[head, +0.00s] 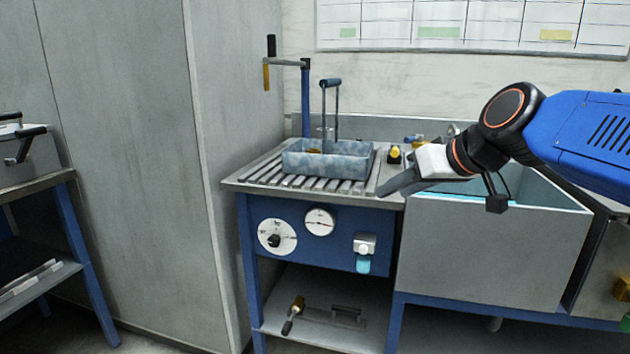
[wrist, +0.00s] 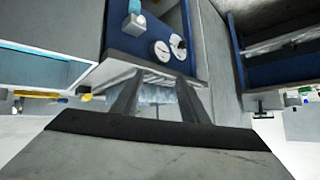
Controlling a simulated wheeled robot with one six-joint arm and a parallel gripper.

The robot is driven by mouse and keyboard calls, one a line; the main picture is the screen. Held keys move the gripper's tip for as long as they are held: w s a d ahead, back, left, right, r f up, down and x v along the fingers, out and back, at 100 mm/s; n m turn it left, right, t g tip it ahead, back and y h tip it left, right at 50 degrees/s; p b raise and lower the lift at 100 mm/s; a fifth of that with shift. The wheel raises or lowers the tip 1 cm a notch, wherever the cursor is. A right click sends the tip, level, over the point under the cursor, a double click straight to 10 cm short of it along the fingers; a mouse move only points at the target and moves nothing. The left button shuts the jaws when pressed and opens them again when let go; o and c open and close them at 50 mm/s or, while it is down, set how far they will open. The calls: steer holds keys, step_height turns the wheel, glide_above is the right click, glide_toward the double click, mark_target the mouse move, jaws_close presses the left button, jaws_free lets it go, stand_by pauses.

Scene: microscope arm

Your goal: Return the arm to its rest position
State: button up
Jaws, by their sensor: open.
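My gripper (head: 392,184) hangs in front of the counter's right part, at the left end of my blue arm, pointing left and slightly down. In the wrist view (wrist: 156,90) its two fingers are apart, with nothing visible between them but the background. A thin grey swing arm (head: 287,62) sits on a blue post at the counter's back left corner. It carries a black handle (head: 271,46) and a yellow piece (head: 266,77) at its left end. My gripper is well to the right of it and lower, not touching it.
A mottled blue-grey basin (head: 328,160) with a raised handle stands on the slatted counter (head: 280,175). A grey water tank (head: 490,240) is on the right, below my arm. A tall grey panel (head: 120,150) stands left.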

steer(key=s+d+f+m+g+h, duration=0.2)
steer(key=s+d+f, duration=0.4)
steer(key=s+f, duration=0.4)
steer(key=s+d+f+m+g+h, duration=0.2)
steer(key=s+d+f, duration=0.4)
steer(key=s+f, duration=0.4)
step_height(320, 180, down, 5)
steer(key=shift+s+r+h, duration=0.1)
steer(key=shift+s+h, duration=0.2)
steer(key=shift+h, duration=0.4)
